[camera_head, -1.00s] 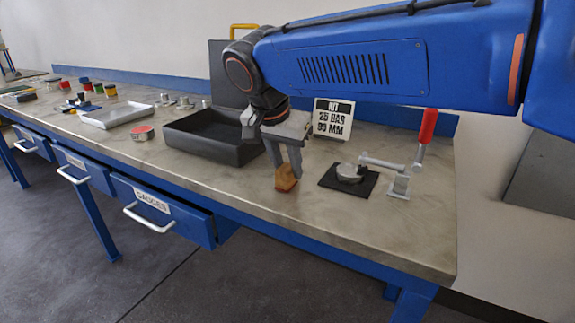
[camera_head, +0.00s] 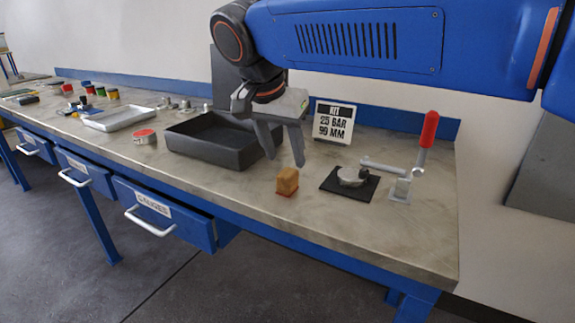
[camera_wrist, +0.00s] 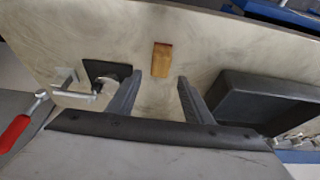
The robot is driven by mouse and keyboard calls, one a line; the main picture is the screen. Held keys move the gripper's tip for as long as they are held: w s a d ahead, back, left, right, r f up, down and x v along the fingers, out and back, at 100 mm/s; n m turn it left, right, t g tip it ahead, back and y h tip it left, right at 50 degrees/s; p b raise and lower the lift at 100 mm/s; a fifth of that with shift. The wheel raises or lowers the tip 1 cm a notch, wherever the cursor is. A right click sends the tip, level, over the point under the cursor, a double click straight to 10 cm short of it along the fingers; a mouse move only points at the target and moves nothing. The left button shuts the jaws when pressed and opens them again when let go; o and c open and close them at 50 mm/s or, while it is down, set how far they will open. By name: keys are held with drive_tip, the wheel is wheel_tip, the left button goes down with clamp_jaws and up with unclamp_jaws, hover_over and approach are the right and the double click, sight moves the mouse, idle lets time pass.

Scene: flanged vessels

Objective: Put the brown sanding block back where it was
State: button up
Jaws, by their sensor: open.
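The brown sanding block (camera_head: 287,181) stands on the workbench near its front edge, between the black tray and the dark pad. It is tan-brown with a reddish base. My gripper (camera_head: 286,165) is open and empty, raised above and behind the block and apart from it. In the wrist view the block (camera_wrist: 161,60) lies beyond my two spread fingers (camera_wrist: 157,92), roughly in line with the gap between them.
A black open tray (camera_head: 235,157) is left of the block. A dark pad (camera_head: 330,187) with a metal disc (camera_head: 352,176) and a red-handled clamp (camera_head: 428,130) are to its right. A sign (camera_head: 334,122) stands behind. Bare bench (camera_head: 340,228) lies in front.

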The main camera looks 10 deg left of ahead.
drive_tip(key=v, duration=0.6)
drive_tip(key=shift+s, duration=0.15)
